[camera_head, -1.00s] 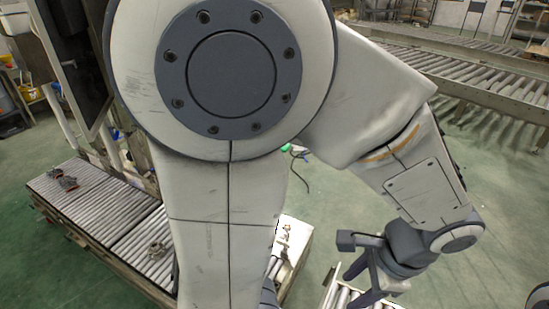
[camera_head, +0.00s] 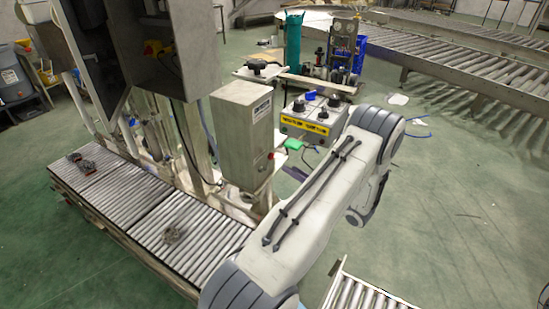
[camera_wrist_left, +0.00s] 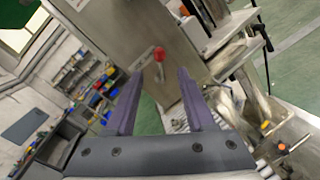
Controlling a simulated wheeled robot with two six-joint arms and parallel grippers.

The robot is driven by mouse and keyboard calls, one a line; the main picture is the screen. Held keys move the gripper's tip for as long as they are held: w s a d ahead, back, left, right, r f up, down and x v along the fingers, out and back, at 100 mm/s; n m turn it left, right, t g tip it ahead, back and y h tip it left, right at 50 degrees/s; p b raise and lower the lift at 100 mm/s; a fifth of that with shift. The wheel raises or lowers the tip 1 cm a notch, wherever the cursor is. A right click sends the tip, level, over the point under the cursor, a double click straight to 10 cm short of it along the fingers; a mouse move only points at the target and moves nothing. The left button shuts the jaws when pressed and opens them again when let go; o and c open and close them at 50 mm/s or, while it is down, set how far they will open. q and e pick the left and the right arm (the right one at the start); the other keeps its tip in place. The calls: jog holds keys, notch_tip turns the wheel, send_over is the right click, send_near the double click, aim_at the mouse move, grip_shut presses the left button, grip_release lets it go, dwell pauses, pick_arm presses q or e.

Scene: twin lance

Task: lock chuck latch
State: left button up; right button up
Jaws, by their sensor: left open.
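In the left wrist view my left gripper (camera_wrist_left: 160,74) is open, with its two grey-purple fingers apart and nothing held between them. A lever with a red knob (camera_wrist_left: 159,54) shows between the fingertips, in front of a grey metal housing (camera_wrist_left: 125,28). It looks to be beyond the fingers and not touching them. I cannot tell whether this lever is the chuck latch. In the head view my arm reaches up from the bottom middle, and its fingers are not clearly visible. My right gripper is not in view.
In the head view a roller conveyor (camera_head: 130,200) runs along the left, with small metal parts (camera_head: 172,232) on it. A tall grey box (camera_head: 243,125) stands behind it. A control box with knobs (camera_head: 312,118) stands near the middle. Green floor (camera_head: 460,220) is open at right.

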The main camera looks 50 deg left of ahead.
aim_at(269, 162)
pick_arm(q)
jog(key=a+p, duration=0.2)
jog(key=a, duration=0.7)
jog(key=shift+s, duration=0.35)
grip_shut()
